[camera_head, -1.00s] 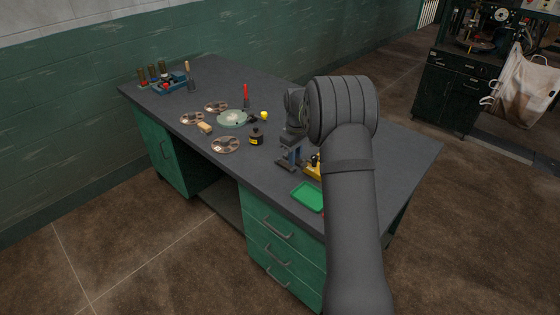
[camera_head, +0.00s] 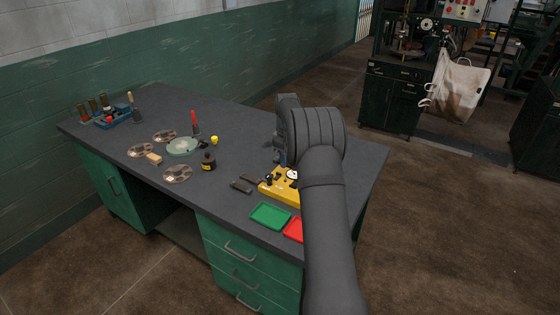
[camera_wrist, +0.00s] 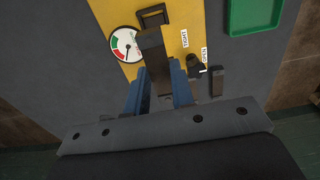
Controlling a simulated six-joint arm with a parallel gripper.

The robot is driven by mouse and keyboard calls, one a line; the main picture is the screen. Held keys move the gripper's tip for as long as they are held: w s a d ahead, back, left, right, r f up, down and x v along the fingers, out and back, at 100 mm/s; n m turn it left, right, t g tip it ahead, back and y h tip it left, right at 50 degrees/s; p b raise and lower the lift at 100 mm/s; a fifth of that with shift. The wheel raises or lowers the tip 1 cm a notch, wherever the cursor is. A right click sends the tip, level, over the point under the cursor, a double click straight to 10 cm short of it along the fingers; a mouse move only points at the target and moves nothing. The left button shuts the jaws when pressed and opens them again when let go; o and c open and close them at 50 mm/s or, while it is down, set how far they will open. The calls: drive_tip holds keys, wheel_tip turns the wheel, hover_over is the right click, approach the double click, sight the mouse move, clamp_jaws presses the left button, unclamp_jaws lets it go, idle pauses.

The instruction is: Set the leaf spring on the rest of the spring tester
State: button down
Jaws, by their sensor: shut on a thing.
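The spring tester (camera_head: 275,190) is a yellow plate near the front right of the bench, partly behind my arm. The wrist view shows its yellow plate (camera_wrist: 195,20), a round dial (camera_wrist: 124,45), a black frame (camera_wrist: 153,14) and a dark knob (camera_wrist: 194,65) beside small labels. My gripper (camera_wrist: 158,88) is shut on a dark leaf spring (camera_wrist: 152,50), held between its blue fingers. The spring appears over the plate, just below the frame in the picture. I cannot tell whether it touches the tester. In the head view my arm hides the spring and most of the gripper.
Two dark strips (camera_head: 241,186) lie left of the tester; one dark strip (camera_wrist: 217,82) shows in the wrist view. A green tray (camera_head: 270,216) and a red tray (camera_head: 294,229) stand in front.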

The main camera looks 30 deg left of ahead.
drive_tip(key=shift+f, duration=3.3)
drive_tip(key=c, duration=1.2)
unclamp_jaws()
drive_tip(key=shift+o, duration=0.2)
drive_tip(key=shift+r, duration=3.5)
drive_tip(key=shift+f, duration=0.1)
